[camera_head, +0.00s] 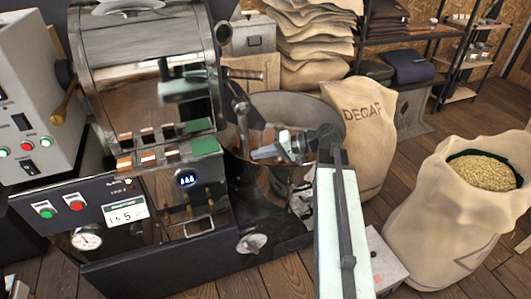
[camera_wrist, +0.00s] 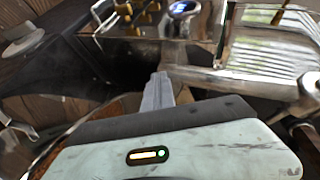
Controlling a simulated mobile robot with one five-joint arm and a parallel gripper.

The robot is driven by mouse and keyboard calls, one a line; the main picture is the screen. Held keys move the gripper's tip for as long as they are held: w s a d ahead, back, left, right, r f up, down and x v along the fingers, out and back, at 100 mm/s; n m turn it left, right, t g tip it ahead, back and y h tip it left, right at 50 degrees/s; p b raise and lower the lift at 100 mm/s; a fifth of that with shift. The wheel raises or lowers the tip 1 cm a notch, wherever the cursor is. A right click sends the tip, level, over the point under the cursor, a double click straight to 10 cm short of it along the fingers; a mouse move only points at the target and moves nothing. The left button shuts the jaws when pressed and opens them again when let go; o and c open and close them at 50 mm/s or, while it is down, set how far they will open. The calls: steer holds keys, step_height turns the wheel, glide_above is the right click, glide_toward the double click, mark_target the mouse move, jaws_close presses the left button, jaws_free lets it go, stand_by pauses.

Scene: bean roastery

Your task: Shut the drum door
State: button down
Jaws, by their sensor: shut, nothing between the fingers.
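The roaster's steel drum (camera_head: 140,60) fills the upper left of the head view. A dark metal piece with a lever (camera_head: 236,100) is on its right end, above the round cooling bin (camera_head: 290,103). It looks like the drum door seen nearly edge-on; I cannot tell how far it stands open. My gripper (camera_head: 262,153) is in front of the bin, pointing left, below and to the right of that piece and apart from it. In the wrist view my gripper's fingers (camera_wrist: 157,88) are together and empty. The drum door is not clear in the wrist view.
A control panel (camera_head: 85,210) with buttons and a gauge is at the roaster's front left. A wooden-handled lever (camera_head: 245,74) sticks out at the drum's right. A DECAF sack (camera_head: 362,125) and an open bean sack (camera_head: 440,210) stand to the right. Wooden floor is free between them.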

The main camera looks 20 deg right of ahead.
steer(key=shift+s+a, duration=0.1)
steer(key=shift+a, duration=0.2)
steer(key=s+d, duration=0.6)
steer(key=d, duration=0.7)
